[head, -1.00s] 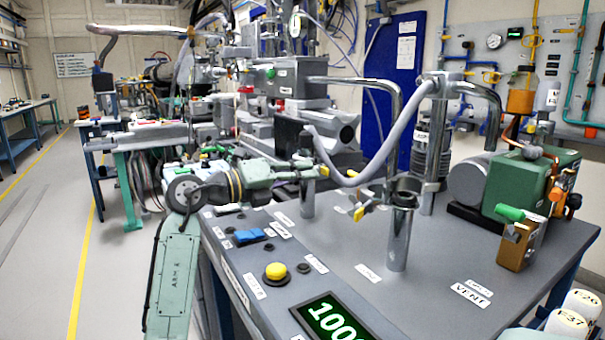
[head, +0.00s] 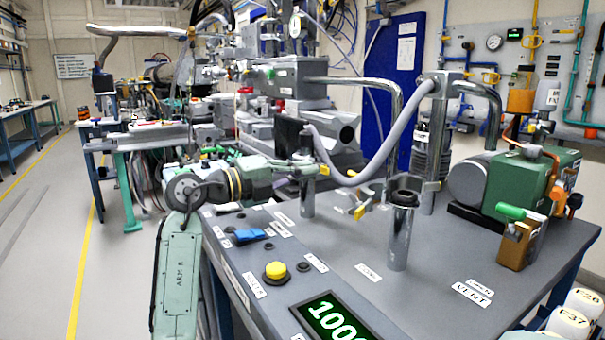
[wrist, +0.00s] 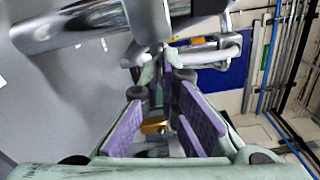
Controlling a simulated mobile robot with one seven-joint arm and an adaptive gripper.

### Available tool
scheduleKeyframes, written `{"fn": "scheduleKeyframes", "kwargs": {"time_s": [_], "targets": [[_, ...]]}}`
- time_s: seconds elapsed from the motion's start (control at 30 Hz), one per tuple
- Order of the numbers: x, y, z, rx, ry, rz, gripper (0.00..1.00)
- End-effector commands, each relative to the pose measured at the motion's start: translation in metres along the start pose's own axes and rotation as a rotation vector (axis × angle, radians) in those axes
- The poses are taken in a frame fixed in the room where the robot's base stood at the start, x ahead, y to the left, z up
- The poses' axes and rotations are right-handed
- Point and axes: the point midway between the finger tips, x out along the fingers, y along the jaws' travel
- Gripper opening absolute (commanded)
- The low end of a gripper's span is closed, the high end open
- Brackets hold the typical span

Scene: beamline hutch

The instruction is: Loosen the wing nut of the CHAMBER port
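My gripper (head: 306,167) is at the left upright metal post (head: 308,198), at the end of the grey hose. A small brass wing nut (head: 325,170) shows beside it there. In the wrist view, my gripper (wrist: 163,128) has its purple pads apart, with a brass piece (wrist: 153,126) showing between them, nearer the left pad. Contact with it cannot be made out. The middle post (head: 400,238) has an open top, with a clamp (head: 432,186) spread at it and another brass wing nut (head: 360,212) on its left side. The port labels are too small to read surely, except VENT.
The grey hose (head: 385,150) arches from the left post to a tall post behind. A green pump (head: 535,180) and a brass valve block (head: 518,243) stand at the right. A yellow button (head: 275,271) and a green display (head: 335,318) are at the front.

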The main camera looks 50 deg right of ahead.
Motion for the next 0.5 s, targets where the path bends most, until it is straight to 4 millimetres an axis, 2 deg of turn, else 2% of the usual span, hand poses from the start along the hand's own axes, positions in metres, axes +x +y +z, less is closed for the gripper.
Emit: {"fn": "scheduleKeyframes", "kwargs": {"time_s": [0.5], "targets": [[0.0008, -0.0025, 0.0004, -0.492, 0.001, 0.000, 0.00]]}}
